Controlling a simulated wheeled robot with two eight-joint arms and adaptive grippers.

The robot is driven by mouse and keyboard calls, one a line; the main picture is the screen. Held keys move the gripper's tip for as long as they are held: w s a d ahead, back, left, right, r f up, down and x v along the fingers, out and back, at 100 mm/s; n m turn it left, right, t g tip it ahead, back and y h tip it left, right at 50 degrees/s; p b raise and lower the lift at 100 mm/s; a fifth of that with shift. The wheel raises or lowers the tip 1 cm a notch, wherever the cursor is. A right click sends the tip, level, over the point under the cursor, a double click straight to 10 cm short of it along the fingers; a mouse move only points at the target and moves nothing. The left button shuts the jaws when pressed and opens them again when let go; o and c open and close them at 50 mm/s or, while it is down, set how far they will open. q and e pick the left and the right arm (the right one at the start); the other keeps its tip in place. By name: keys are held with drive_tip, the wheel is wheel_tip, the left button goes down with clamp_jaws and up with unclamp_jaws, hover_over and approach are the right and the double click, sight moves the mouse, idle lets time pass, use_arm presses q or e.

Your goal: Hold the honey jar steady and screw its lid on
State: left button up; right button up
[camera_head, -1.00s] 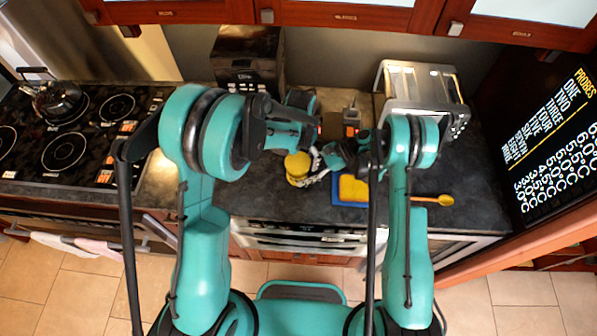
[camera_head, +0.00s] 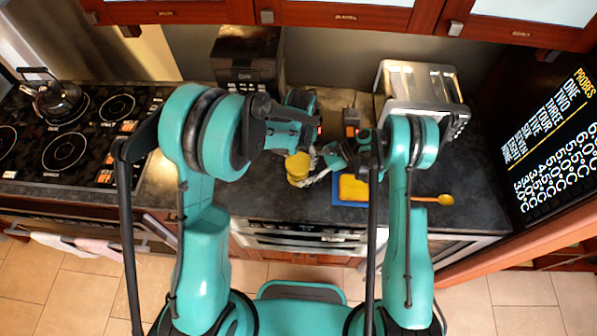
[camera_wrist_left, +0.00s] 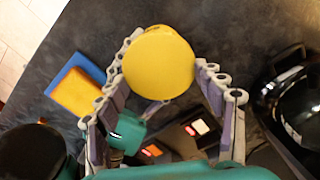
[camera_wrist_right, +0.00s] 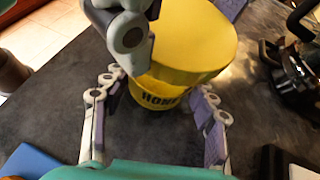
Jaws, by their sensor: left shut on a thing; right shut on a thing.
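The honey jar (camera_wrist_right: 157,95) is yellow with dark lettering and stands upright on the dark counter. My right gripper (camera_wrist_right: 155,100) is shut on it, one finger on each side. The yellow round lid (camera_wrist_left: 158,62) is between the fingers of my left gripper (camera_wrist_left: 163,75), which is shut on it from above. In the right wrist view the lid (camera_wrist_right: 195,40) is over the jar and hides its mouth, so I cannot tell how they meet. In the head view the lid (camera_head: 298,164) shows between my two hands.
A blue board (camera_head: 340,203) with a yellow block (camera_head: 353,188) lies right of the jar, a wooden spoon (camera_head: 440,199) beyond it. A toaster oven (camera_head: 420,88) and a black appliance (camera_head: 246,60) stand behind. A kettle (camera_head: 57,98) is on the stove at left.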

use_arm(q)
drive_tip(key=m, duration=0.5)
drive_tip(key=shift+d, duration=0.2)
drive_tip(key=m, duration=0.3)
drive_tip(key=shift+a, duration=0.1)
drive_tip(key=m, duration=0.3)
drive_tip(key=shift+w+a+m, duration=0.15)
drive_tip(key=shift+m, duration=0.25)
drive_tip(key=shift+o, duration=0.3)
drive_tip(key=m, duration=0.4)
drive_tip(key=shift+f, duration=0.1)
drive_tip(key=o, duration=1.1)
